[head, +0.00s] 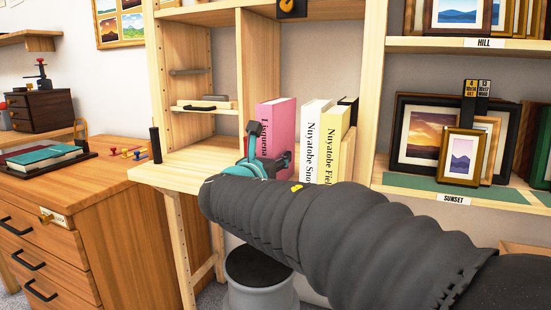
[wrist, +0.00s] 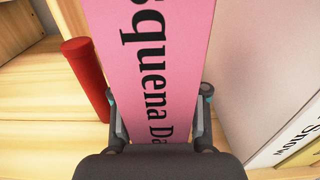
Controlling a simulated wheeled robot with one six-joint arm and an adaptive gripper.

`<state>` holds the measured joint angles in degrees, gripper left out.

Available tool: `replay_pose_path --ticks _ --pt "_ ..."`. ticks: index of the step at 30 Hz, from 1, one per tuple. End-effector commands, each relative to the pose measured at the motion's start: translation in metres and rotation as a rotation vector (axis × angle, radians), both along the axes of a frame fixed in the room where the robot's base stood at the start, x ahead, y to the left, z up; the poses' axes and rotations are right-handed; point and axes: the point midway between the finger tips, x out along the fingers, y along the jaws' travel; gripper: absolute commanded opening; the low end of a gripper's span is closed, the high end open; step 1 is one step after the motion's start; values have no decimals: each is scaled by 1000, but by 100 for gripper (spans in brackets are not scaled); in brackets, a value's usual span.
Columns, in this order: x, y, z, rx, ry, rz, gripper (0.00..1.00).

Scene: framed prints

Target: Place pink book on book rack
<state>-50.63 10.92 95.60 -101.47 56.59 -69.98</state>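The pink book (head: 274,120) stands upright above the pale wooden desk, its spine reading "Esquena Da..." in the wrist view (wrist: 155,55). My gripper (head: 264,166) is at the lower part of its spine. In the wrist view, my gripper's fingers (wrist: 160,112) lie along both sides of the book and look closed on it. The book's lower end is hidden behind my gripper, so I cannot tell whether it touches the desk. To its right stand a white book (head: 313,135) and a yellow book (head: 335,145). No book rack can be clearly made out.
A red cylinder (wrist: 85,75) stands close to the left of the pink book. A dark cylinder (head: 155,145) stands at the desk's left end. Framed prints (head: 428,135) fill the shelves at right. Bare desk (head: 190,168) lies left of the book.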

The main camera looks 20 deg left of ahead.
Motion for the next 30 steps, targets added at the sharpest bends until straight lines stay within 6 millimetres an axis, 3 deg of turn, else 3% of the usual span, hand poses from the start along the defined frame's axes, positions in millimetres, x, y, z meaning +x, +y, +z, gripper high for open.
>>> replay_pose_path --ticks 14,30 --pt "-4 1 4 0 0 2 64" --pt "-99 8 3 0 0 3 64"
